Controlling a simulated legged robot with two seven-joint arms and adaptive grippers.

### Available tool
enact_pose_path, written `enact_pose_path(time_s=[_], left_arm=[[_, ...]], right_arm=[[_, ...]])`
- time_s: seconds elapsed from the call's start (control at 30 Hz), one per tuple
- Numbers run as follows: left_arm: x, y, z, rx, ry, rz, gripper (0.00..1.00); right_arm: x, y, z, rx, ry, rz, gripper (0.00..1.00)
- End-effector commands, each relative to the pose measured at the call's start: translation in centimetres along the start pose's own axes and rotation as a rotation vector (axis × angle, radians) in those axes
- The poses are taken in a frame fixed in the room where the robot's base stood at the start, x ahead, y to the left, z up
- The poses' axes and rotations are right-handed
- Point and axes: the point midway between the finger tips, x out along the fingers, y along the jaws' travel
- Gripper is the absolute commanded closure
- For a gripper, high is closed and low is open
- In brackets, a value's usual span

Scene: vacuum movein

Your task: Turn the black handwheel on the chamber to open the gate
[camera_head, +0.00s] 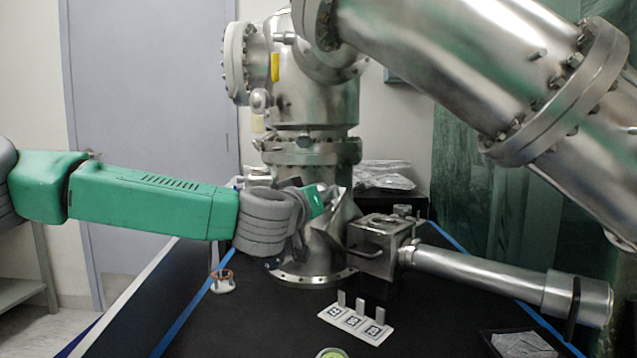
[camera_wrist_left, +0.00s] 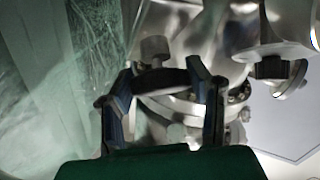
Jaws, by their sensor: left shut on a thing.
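The steel chamber (camera_head: 312,110) stands upright at the middle of the head view on a round bolted flange. My left arm comes in from the left and its grey wrist (camera_head: 265,222) is up against the chamber's lower front. In the left wrist view, my left gripper (camera_wrist_left: 163,74) has its two dark blue fingers on either side of a dark curved part (camera_wrist_left: 160,79), which looks like the black handwheel, and is shut on it. In the head view the wrist hides the handwheel and most of the fingers. My right gripper is not in view.
A steel block (camera_head: 380,238) with a long tube (camera_head: 480,270) juts out right of the chamber. A white holder with tags (camera_head: 355,322) and a small white stand with a copper ring (camera_head: 222,281) sit on the black table (camera_head: 250,325). A large steel pipe (camera_head: 480,70) hangs at upper right.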

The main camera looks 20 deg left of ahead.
Motion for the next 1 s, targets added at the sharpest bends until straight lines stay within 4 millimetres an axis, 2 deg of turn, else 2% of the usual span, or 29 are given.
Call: enact_pose_path(time_s=[0.03,1.0], left_arm=[[0.0,0.3,-0.8,-0.029,0.002,-0.036,0.84],[0.1,0.5,-1.0,-0.681,0.003,-0.694,0.84]], right_arm=[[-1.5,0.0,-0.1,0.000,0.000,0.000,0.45],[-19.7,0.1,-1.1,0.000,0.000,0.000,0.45]])
